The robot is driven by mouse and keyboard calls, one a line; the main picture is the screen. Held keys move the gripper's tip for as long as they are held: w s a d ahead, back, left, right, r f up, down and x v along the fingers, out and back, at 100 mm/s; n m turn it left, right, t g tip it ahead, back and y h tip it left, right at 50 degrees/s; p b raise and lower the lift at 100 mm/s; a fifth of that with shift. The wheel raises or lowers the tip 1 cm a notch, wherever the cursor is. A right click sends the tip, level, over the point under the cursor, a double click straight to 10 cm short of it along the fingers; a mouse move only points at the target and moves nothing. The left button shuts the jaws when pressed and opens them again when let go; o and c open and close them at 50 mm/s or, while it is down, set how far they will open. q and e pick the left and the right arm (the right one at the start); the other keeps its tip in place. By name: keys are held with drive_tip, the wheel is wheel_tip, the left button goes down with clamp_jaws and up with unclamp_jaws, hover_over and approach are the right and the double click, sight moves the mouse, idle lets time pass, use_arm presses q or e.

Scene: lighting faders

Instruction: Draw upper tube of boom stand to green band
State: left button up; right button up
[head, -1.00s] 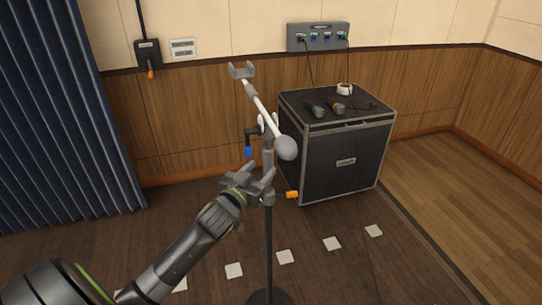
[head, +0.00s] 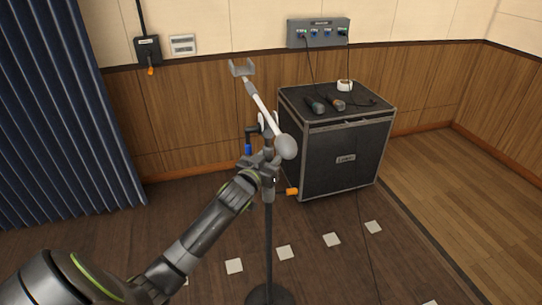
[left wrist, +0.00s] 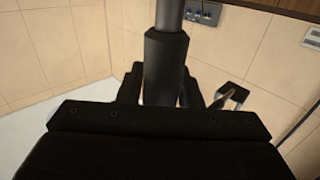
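The boom stand (head: 268,235) stands upright on a round dark base. Its pale boom (head: 262,97) tilts from a forked cradle at upper left down to a round grey weight (head: 286,147). A collar with an orange knob (head: 292,191) sits partway up the stand. My left gripper (head: 267,165) is at the upper tube, between that collar and the boom joint. In the left wrist view, a dark sleeve with a grey tube (left wrist: 170,14) lies between the fingers, which press close on both sides. No green band is visible. My right gripper is out of view.
A black case (head: 345,160) with microphones and a tape roll stands behind, right of the stand. A blue lever (head: 248,150) hangs near the boom joint. A blue curtain (head: 60,120) hangs at left. Pale squares mark the floor. Free floor lies at right.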

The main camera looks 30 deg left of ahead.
use_arm(q)
clamp_jaws()
wheel_tip(320, 180, up, 16)
drive_tip(key=p, duration=1.2)
drive_tip(key=shift+f+p, duration=0.1)
drive_tip(key=shift+p, duration=0.3)
drive_tip(key=shift+o, duration=1.4)
unclamp_jaws()
drive_tip(key=shift+f, duration=0.15)
drive_tip(key=shift+o, duration=0.8)
drive_tip(key=shift+f, duration=0.15)
